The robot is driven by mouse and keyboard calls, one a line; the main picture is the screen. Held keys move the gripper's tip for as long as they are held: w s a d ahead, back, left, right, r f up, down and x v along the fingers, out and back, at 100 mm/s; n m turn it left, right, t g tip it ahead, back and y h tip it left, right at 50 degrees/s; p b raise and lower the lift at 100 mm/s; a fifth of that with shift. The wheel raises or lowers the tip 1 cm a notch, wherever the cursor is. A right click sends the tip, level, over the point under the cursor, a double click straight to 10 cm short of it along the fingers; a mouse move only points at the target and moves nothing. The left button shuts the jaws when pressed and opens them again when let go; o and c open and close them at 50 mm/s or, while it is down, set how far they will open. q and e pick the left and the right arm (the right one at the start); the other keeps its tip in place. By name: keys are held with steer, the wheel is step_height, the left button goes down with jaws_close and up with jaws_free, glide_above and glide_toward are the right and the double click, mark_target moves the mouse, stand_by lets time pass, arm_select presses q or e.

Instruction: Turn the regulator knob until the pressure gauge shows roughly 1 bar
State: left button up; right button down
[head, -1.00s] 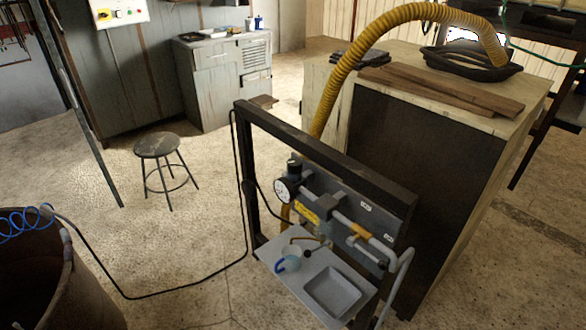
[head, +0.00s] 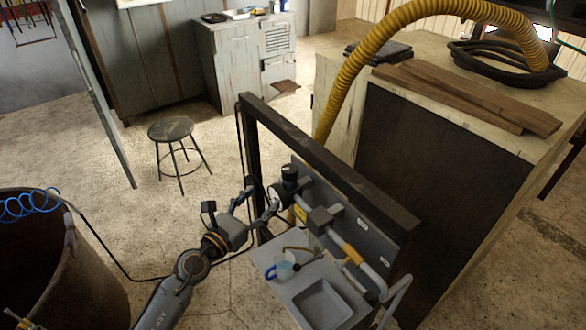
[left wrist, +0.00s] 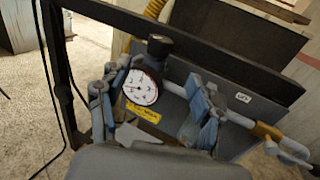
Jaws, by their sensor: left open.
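The regulator knob (head: 289,172) is black and stands on top of the regulator on the grey panel; it also shows in the left wrist view (left wrist: 160,45). The pressure gauge (left wrist: 141,87) has a round white dial just below the knob; its reading is too small to tell. In the head view the gauge (head: 274,196) is partly covered by my finger. My left gripper (head: 258,200) is open and empty, in front of the gauge and below the knob. In the left wrist view its fingers (left wrist: 155,98) spread either side of the gauge. My right gripper is not in view.
A dark frame (head: 330,160) surrounds the panel. A grey pipe (head: 365,268) runs along the panel's right. A rusty barrel (head: 85,265) stands left and a stool (head: 171,130) behind.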

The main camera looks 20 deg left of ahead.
mark_target(285, 177)
arm_select(q)
steer(key=x, duration=1.3)
steer(key=shift+w, duration=0.1)
steer(key=shift+f, duration=0.1)
steer(key=c, duration=1.2)
